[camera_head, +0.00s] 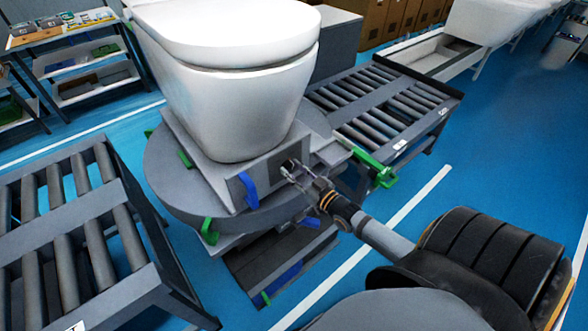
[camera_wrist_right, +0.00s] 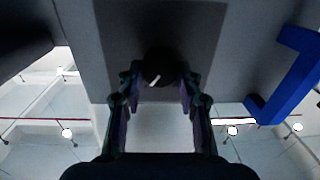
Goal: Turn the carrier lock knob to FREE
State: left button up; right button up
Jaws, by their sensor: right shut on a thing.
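The carrier lock knob is a round black knob with a white line on it; it shows in the right wrist view (camera_wrist_right: 160,63). It sits on a dark plate on the carrier (camera_head: 222,184) under the white toilet (camera_head: 232,105). My right gripper (camera_head: 292,171) reaches the carrier's front face from the right and is shut on the knob, with one finger on each side in the right wrist view (camera_wrist_right: 160,82). The white line slants from lower left to upper right there. Any lettering around the knob is too dark to read. My left gripper is out of view.
A blue lever (camera_head: 249,190) stands left of the knob on the carrier face. Green handles, one at the right (camera_head: 372,168), stick out around the round turntable (camera_head: 165,185). Roller conveyors stand at the left (camera_head: 75,225) and behind right (camera_head: 385,100). Blue floor lies open at the right.

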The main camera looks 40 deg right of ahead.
jog(key=n+p, duration=0.2)
jog(key=n, duration=0.1)
jog(key=shift+r, duration=0.2)
jog(key=n+p, duration=0.5)
jog(key=shift+a+n, duration=0.15)
jog(key=shift+n, duration=0.15)
jog(key=n+p, duration=0.1)
jog(key=n, duration=0.2)
jog(key=shift+a+f+h+p, duration=0.1)
jog(key=shift+f+h+p, duration=0.05)
jog(key=shift+h+p, duration=0.2)
jog(key=shift+f+n+p, duration=0.15)
jog(key=shift+n+p, duration=0.45)
jog(key=shift+n, duration=0.8)
jog(key=o, duration=1.1)
jog(key=shift+o, duration=0.2)
jog(key=s+d, duration=0.1)
jog(key=s, duration=1.1)
jog(key=shift+r, duration=0.25)
